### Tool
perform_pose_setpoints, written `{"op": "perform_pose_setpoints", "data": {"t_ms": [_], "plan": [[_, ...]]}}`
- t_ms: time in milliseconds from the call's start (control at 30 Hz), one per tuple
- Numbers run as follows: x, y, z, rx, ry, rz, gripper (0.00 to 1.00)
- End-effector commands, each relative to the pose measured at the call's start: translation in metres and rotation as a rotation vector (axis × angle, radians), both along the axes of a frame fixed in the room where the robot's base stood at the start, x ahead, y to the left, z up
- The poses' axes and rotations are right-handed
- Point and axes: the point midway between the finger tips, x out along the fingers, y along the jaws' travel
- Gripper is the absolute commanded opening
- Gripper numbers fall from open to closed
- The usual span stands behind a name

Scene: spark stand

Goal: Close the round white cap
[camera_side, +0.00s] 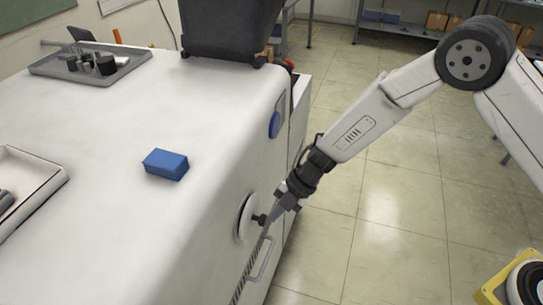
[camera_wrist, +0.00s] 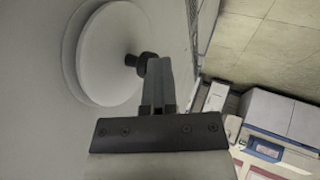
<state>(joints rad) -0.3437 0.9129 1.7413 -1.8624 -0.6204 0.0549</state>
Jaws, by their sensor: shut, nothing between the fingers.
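The round white cap (camera_side: 244,216) is on the side face of the white machine (camera_side: 130,235), with a dark knob (camera_side: 259,219) at its middle. In the wrist view the cap (camera_wrist: 109,60) shows as a pale disc, with a darker ring along its left edge. Its knob (camera_wrist: 146,63) sticks out to the right. My gripper (camera_side: 270,219) is shut and empty. Its fingertips (camera_wrist: 158,62) are right beside the knob; I cannot tell whether they touch it. Whether the cap sits flush with the face is unclear.
A blue block (camera_side: 166,164) and a grey tray of dark parts (camera_side: 93,67) lie on the machine top. A blue round cap (camera_side: 274,125) sits higher on the side face. A handle (camera_side: 262,260) is below the white cap. Open floor (camera_side: 400,215) lies right.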

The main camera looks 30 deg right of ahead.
Motion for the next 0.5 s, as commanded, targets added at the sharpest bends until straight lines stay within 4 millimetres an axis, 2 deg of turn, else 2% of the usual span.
{"op": "perform_pose_setpoints", "data": {"t_ms": [67, 500], "plan": [[0.0049, 0.0042, 0.0004, 0.000, -0.002, -0.002, 0.00], [0.0010, -0.0006, 0.0002, 0.000, -0.001, -0.002, 0.00]]}}
